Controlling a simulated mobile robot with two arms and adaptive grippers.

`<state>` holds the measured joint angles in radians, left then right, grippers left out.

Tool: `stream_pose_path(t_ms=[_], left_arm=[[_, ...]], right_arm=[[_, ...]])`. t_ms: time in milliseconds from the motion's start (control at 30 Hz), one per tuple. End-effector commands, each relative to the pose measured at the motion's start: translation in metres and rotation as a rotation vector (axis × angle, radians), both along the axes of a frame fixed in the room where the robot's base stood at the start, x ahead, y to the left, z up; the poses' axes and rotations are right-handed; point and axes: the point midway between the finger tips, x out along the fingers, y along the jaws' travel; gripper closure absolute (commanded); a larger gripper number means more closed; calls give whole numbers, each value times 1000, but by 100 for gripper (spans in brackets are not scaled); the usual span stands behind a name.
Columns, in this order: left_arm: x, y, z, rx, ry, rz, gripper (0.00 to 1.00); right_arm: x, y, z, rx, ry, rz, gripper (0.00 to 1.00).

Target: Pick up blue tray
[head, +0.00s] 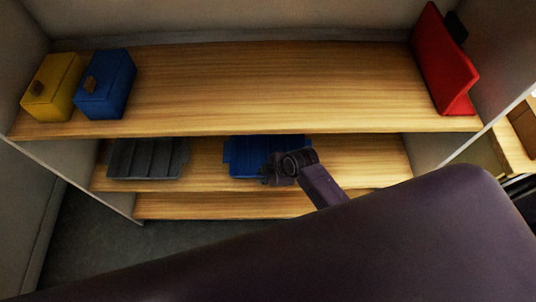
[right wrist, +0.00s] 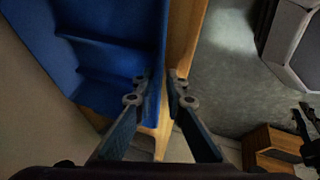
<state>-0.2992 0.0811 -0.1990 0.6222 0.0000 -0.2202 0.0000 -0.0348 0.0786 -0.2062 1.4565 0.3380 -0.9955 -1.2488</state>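In the right wrist view the tray (right wrist: 100,52) fills the upper left, with ridges inside. There the fingertips of my right gripper (right wrist: 161,82) are close together, one on each side of the tray's edge, and look shut on it. The exact contact is hard to see. My left gripper is not in view.
A grey tray (head: 148,158) lies left on the same middle shelf. The top shelf (head: 270,85) above holds a yellow box (head: 50,88), a blue box (head: 104,86) and a red object (head: 443,62). A lower shelf (head: 215,205) shows bare wood.

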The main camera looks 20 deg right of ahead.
Motion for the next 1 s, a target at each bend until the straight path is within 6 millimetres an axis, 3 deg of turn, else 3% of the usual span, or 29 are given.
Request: stream_pose_path(t_ms=[133,400,533,1000], left_arm=[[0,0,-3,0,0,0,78],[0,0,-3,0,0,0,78],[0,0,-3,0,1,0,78],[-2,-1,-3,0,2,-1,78]], right_arm=[[5,3,-11,0,0,-1,88],[5,4,-13,0,-1,0,88],[5,4,-13,-1,-1,-1,100],[6,4,-12,-1,-2,0,100]])
